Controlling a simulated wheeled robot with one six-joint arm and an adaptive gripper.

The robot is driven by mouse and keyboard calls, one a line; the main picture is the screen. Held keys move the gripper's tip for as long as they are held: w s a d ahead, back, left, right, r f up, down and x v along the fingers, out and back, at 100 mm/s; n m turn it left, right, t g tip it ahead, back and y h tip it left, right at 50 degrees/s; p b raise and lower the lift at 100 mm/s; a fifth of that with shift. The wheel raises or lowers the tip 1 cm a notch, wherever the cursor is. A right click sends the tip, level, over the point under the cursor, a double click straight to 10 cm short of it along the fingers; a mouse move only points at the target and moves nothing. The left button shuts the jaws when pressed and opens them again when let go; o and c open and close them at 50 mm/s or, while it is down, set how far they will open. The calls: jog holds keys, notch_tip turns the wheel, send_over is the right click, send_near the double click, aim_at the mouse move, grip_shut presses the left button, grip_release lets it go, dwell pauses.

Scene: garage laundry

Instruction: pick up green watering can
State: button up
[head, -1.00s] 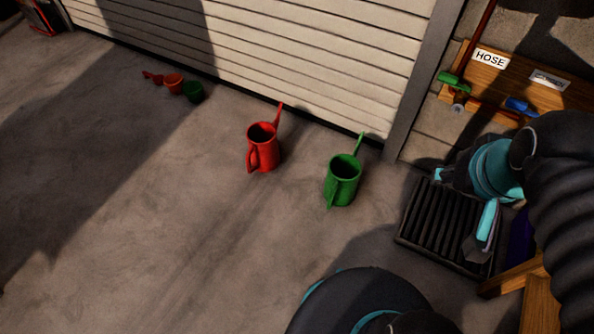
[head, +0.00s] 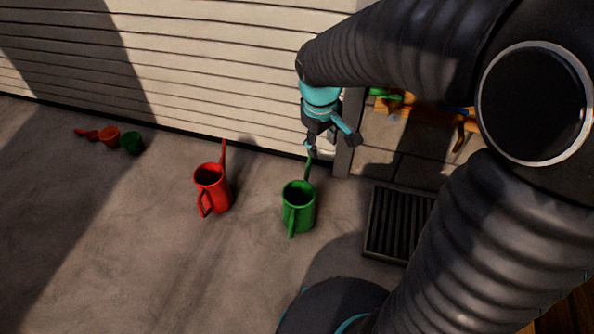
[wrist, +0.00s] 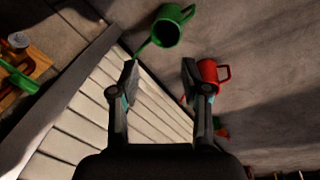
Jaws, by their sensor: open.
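The green watering can (head: 298,208) stands upright on the concrete floor, its spout toward the shutter door and its handle toward me. A red watering can (head: 212,188) stands to its left. My gripper (head: 322,146) is open and empty, above the far side of the green can near its spout; they appear apart. In the wrist view the open fingers (wrist: 160,78) point toward the floor area by the cans. The green can (wrist: 168,30) is beyond the fingertips at the top, and the red can (wrist: 212,74) is partly hidden behind the right finger.
A white slatted shutter door (head: 200,60) is close behind the cans. A dark slatted grate (head: 395,222) lies to the right, partly hidden by my arm. Small red, orange and green pots (head: 131,143) are at the far left.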

jog(key=w+a+f+n+g, duration=0.1)
jog(key=w+a+f+n, duration=0.3)
jog(key=f, duration=0.4)
jog(key=n+g+h, duration=0.1)
jog(key=h, duration=0.1)
send_over(291, 232)
jog(key=w, duration=0.4)
notch_tip(291, 232, down, 10)
jog(key=a+f+n+g+h, duration=0.1)
jog(key=a+f+n, duration=0.15)
jog(key=f, duration=0.65)
jog(key=a+f+n, duration=0.2)
jog(key=a+f, duration=0.1)
jog(key=f, duration=0.5)
jog(key=shift+n, duration=0.25)
jog(key=shift+s+d+x, duration=0.1)
jog(key=shift+s+x, duration=0.2)
jog(key=shift+x, duration=2.15)
jog(key=shift+s+d+x, duration=0.1)
jog(key=shift+s+x, duration=0.15)
jog(key=shift+x, duration=2.2)
jog(key=shift+s+x, duration=0.3)
jog(key=shift+x, duration=2.1)
jog(key=shift+r, duration=0.15)
grip_shut()
